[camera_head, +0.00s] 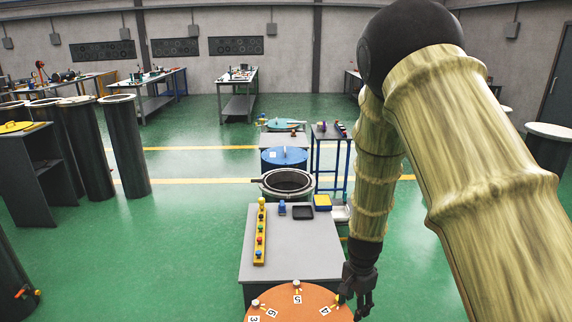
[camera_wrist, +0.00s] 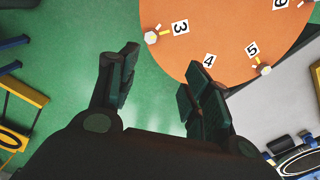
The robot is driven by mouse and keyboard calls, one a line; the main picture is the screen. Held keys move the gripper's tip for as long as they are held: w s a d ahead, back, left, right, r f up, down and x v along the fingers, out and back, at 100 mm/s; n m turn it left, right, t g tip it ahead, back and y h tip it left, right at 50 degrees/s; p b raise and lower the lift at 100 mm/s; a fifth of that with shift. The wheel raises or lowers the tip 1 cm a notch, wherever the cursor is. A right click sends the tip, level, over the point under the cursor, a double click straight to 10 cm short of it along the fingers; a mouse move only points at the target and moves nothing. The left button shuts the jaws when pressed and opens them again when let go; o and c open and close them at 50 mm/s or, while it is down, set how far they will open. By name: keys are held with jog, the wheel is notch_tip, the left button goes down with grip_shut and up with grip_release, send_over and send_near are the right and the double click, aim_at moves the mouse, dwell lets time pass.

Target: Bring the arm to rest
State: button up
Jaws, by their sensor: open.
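My gripper (camera_head: 362,300) hangs pointing down at the right edge of the orange round lid (camera_head: 285,300) in the head view. In the wrist view my gripper (camera_wrist: 160,85) has its two dark fingers spread apart with only green floor between them. The orange lid (camera_wrist: 215,40) with number labels and small bolts lies beyond the fingers, mostly beside the right one. Nothing is held. My arm comes in from the upper right of the head view and bends down.
Tall dark cylinders (camera_head: 125,145) stand left. Green floor is free between.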

jog(key=s+d+f+n+h+b, duration=0.1)
jog(key=s+d+f+n+b, duration=0.15)
jog(key=s+f, duration=0.75)
jog(key=s+d+f+n+b, duration=0.2)
jog(key=s+f+n+b, duration=0.15)
jog(key=s+f, duration=0.65)
jog(key=s+f+n+y+b, duration=0.1)
jog(key=s+f+n+b, duration=0.2)
jog(key=s+f, duration=0.9)
jog(key=s+a+n, duration=0.1)
jog(key=s+n, duration=0.1)
jog(key=s, duration=0.2)
jog(key=shift+n+b, duration=0.35)
jog(key=shift+n, duration=0.05)
jog(key=shift+s, duration=0.1)
